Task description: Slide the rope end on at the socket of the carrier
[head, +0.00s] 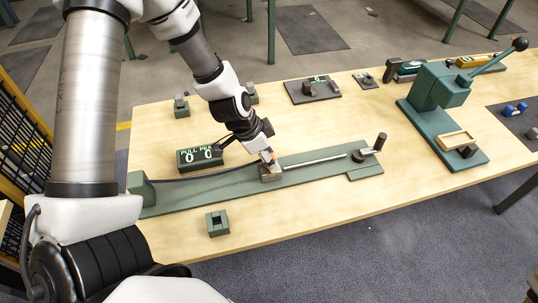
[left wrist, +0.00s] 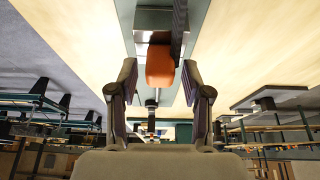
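A grey carrier (head: 271,173) sits on the long green rail base (head: 315,158) in the head view. A dark rope (head: 215,175) runs from the green end post (head: 141,187) at the left to the carrier. My left gripper (head: 266,157) is right above the carrier, pointing down. In the left wrist view its two fingers (left wrist: 160,88) stand apart, with an orange block (left wrist: 160,66), perhaps the rope end, in line with the gap and clear space on both sides. The socket is hidden by the fingers in the head view. My right gripper does not show.
A display box (head: 200,157) reading zeros stands behind the rail. A small green block (head: 217,223) stands in front. A rod runs right to a crank handle (head: 380,142). A green lever press (head: 440,100) stands at the right. The table front is mostly clear.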

